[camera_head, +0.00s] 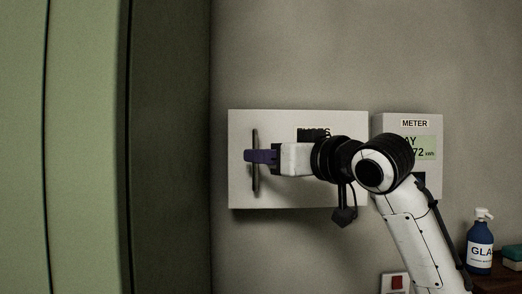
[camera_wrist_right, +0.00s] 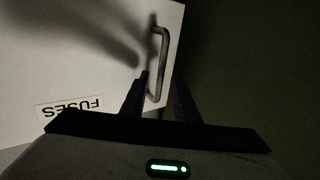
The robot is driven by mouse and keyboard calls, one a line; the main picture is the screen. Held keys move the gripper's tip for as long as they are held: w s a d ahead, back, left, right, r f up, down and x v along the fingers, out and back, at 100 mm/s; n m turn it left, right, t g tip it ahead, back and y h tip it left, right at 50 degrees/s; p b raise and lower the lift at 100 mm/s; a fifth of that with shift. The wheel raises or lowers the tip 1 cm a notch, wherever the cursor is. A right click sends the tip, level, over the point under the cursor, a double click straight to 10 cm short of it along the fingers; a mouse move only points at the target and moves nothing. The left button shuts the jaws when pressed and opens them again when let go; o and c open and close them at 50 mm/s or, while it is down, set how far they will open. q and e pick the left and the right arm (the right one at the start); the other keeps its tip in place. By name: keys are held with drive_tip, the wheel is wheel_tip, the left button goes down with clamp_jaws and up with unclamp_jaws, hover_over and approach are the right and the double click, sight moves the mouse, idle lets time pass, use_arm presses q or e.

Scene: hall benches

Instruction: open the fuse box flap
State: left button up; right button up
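The fuse box flap (camera_head: 290,190) is a pale, wide panel on the wall, and it looks flat and shut in the head view. Its upright dark bar handle (camera_head: 255,180) is near the left edge. My right gripper (camera_head: 262,156) is at the handle, its purple fingers reaching it from the right. In the right wrist view the handle (camera_wrist_right: 162,50) lies between the two fingertips of the gripper (camera_wrist_right: 161,82), closer to the left finger. A gap shows on the right finger's side, so the gripper looks open. The FUSES label is partly hidden by my arm in the head view. My left gripper is out of view.
A meter box (camera_head: 407,123) hangs just right of the fuse box, partly behind my arm. A green cabinet (camera_head: 75,150) stands at the left. A blue bottle (camera_head: 480,245) and a red switch (camera_head: 397,282) are at lower right. The wall between cabinet and flap is bare.

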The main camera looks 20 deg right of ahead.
drive_tip(key=shift+w+a, duration=0.25)
drive_tip(key=shift+w, duration=0.45)
clamp_jaws()
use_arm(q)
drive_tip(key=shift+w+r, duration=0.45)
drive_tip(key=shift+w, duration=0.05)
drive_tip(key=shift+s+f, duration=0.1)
use_arm(e)
drive_tip(key=shift+s, duration=0.1)
